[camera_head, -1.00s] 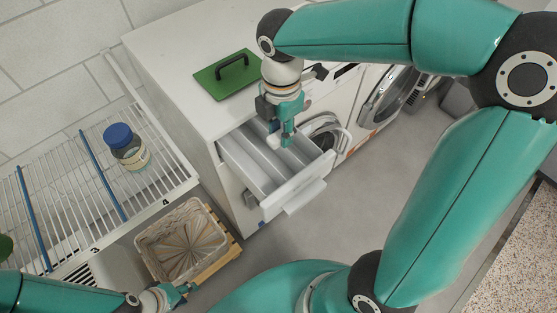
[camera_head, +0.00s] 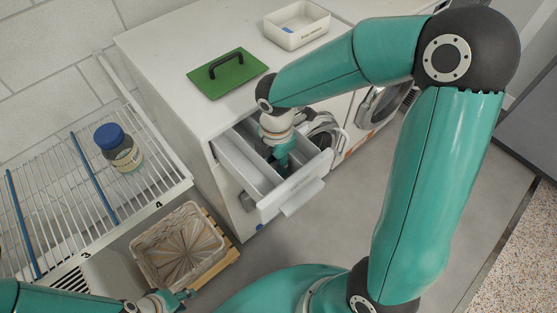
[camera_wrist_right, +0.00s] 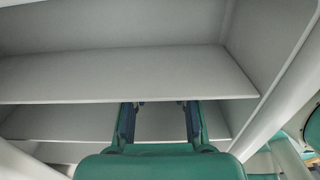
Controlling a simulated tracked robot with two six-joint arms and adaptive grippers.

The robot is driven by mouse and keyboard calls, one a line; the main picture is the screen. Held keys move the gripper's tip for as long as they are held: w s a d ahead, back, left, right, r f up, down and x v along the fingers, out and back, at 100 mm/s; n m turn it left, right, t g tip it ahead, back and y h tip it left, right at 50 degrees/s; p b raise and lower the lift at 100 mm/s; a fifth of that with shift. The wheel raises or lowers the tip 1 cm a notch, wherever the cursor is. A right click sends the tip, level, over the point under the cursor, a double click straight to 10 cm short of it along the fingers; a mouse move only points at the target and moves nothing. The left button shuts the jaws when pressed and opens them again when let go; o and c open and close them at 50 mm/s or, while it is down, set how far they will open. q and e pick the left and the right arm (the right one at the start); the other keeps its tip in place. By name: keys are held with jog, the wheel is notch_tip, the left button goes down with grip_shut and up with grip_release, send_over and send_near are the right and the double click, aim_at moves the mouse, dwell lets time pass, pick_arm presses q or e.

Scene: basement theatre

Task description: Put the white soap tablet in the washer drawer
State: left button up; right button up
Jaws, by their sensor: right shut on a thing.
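The washer drawer (camera_head: 293,198) is pulled out from the white cabinet front and has light grey dividers inside. My right gripper (camera_head: 283,168) points down into the drawer between its walls. In the right wrist view its fingers (camera_wrist_right: 160,120) reach between drawer dividers (camera_wrist_right: 130,75). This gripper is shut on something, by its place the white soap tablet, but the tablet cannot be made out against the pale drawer. My left gripper (camera_head: 182,298) is low at the left, beside the basket, and its jaws are too small to read.
A green plate with a black handle (camera_head: 228,72) and a white tray (camera_head: 297,24) are on the worktop. A blue-lidded jar (camera_head: 119,148) stands on the wire rack (camera_head: 75,208). A woven basket (camera_head: 180,245) sits below. Round washer doors (camera_head: 380,105) are right of the drawer.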

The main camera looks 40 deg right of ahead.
aim_at(276, 164)
jog(key=shift+f, duration=0.1)
jog(key=o, duration=1)
jog(key=shift+r, duration=0.65)
notch_tip(276, 164, up, 11)
jog(key=shift+p, duration=1.05)
